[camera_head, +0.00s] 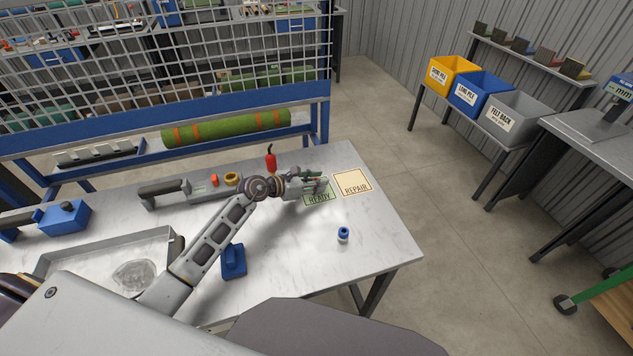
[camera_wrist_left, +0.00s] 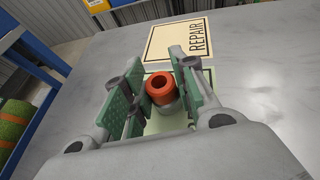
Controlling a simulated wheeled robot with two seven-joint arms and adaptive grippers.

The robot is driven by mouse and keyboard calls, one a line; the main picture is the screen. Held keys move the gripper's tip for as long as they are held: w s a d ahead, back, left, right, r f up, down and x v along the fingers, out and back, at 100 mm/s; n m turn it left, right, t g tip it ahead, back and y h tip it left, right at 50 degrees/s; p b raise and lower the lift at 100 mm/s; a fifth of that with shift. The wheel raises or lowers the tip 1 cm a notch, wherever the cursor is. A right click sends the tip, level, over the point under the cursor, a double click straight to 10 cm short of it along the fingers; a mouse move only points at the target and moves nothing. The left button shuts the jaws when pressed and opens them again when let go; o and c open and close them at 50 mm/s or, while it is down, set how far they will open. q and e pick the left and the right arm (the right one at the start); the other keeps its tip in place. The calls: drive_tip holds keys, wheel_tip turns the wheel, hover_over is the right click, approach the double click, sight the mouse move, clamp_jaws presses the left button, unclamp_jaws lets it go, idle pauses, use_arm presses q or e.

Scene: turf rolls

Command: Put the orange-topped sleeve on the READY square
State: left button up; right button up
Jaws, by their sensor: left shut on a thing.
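The orange-topped sleeve (camera_wrist_left: 160,88) shows in the left wrist view, with an orange ring top and a grey-white lower body. My left gripper (camera_head: 314,180) is shut on it, with a green pad on either side. In the head view the gripper mostly hides the sleeve. The pale green READY square (camera_head: 318,198) lies on the table under the gripper, and part of it also shows beneath the sleeve in the left wrist view (camera_wrist_left: 168,124). I cannot tell whether the sleeve touches the square. My right gripper is not in view.
The cream REPAIR square (camera_head: 354,184) lies just right of READY. A blue-topped sleeve (camera_head: 343,236) stands nearer the front. The table's right end is clear.

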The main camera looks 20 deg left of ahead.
use_arm(q)
drive_tip(key=o, duration=1)
drive_tip(key=shift+f, duration=0.1)
drive_tip(key=shift+o, duration=0.2)
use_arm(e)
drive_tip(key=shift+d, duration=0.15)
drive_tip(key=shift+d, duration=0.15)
use_arm(q)
drive_tip(key=shift+r, duration=0.2)
drive_tip(key=shift+s+a, duration=0.2)
drive_tip(key=v, duration=0.8)
drive_tip(key=shift+b+v, duration=0.4)
drive_tip(key=shift+v, duration=0.95)
drive_tip(key=shift+s+a+r, duration=0.15)
drive_tip(key=shift+s, duration=0.05)
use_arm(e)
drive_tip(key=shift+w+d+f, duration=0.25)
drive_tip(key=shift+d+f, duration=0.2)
